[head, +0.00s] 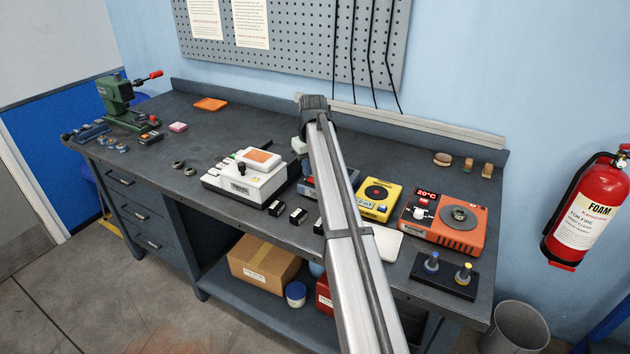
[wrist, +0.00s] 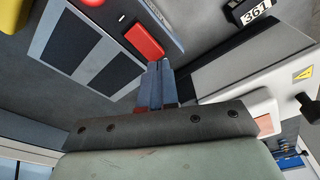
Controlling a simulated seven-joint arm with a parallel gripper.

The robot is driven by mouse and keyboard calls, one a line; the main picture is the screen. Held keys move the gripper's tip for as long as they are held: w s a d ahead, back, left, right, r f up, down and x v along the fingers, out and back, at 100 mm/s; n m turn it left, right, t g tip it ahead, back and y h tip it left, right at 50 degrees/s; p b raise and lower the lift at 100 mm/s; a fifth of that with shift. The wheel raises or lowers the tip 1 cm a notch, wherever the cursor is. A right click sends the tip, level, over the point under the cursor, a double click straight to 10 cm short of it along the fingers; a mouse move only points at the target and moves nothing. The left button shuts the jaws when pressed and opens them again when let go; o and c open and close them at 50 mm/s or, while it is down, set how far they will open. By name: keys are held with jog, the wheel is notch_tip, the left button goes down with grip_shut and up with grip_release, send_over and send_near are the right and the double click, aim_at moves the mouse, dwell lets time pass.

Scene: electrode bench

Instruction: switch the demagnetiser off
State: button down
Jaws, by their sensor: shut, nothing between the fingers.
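The demagnetiser appears to be the grey box with two dark panels (wrist: 85,52) in the wrist view. A red rocker switch (wrist: 144,39) sits near its edge, beside partly visible white lettering. I cannot tell which way the rocker is tipped. In the head view this box (head: 316,186) shows only in part behind my arm. My gripper (wrist: 158,66) is shut and empty. Its fingertips appear just beside the rocker's near end; I cannot tell whether they touch it. In the head view the fingers are hidden by my arm.
A white machine (head: 246,182) stands left of the box, with small black blocks (head: 298,215) in front. A yellow device (head: 379,200) and an orange hotplate (head: 443,220) stand to the right. Two knobbed posts on a black base (head: 444,277) are near the front edge.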

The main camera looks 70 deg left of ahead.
aim_at(308, 179)
jog(key=shift+f, duration=0.6)
dwell(0.5)
jog(key=shift+r, duration=3)
